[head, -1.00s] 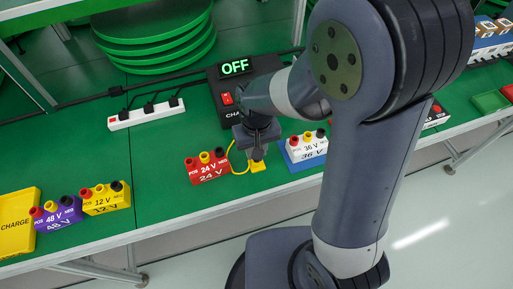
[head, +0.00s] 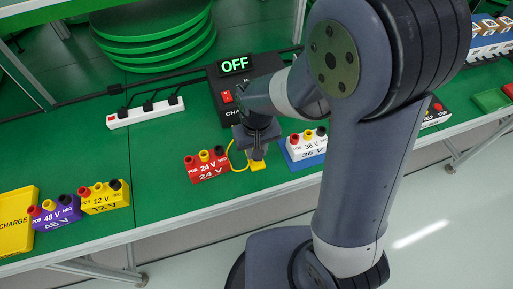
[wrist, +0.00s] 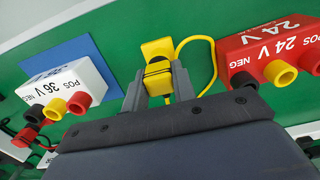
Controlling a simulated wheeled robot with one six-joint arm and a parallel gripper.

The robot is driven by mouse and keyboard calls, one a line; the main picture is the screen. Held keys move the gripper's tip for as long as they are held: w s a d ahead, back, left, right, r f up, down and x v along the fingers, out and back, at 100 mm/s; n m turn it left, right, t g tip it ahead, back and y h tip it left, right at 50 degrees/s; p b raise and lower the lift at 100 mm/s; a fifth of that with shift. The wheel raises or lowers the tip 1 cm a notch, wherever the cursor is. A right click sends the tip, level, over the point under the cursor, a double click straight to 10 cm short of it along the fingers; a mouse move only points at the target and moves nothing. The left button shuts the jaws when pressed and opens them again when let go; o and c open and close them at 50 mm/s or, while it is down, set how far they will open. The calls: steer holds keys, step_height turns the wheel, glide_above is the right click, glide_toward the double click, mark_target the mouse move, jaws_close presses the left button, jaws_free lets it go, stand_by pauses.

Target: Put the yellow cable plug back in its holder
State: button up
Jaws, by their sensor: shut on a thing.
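The yellow cable plug (wrist: 157,87) is between the two fingers of my gripper (wrist: 158,80), which is shut on it. A dark band shows around the plug. Just beyond it, a yellow block (wrist: 157,47) sits on the green table and looks like the holder; whether the plug touches it or is seated in it, I cannot tell. The yellow cable (wrist: 211,52) loops to the right of the plug. In the head view my gripper (head: 257,153) points down just above the yellow block (head: 257,165), and my wrist hides most of the plug.
The red 24 V box (head: 207,166) stands close left of my gripper, and the white 36 V box (head: 308,148) on a blue pad is close right. The black charger (head: 268,80) reading OFF stands behind.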

steer(key=shift+f+b, duration=0.35)
steer(key=shift+f, duration=0.1)
stand_by(1.0)
steer(key=o, duration=1)
steer(key=shift+c, duration=0.2)
steer(key=shift+r, duration=0.1)
steer(key=shift+r+p, duration=3.1)
steer(key=shift+r, duration=0.55)
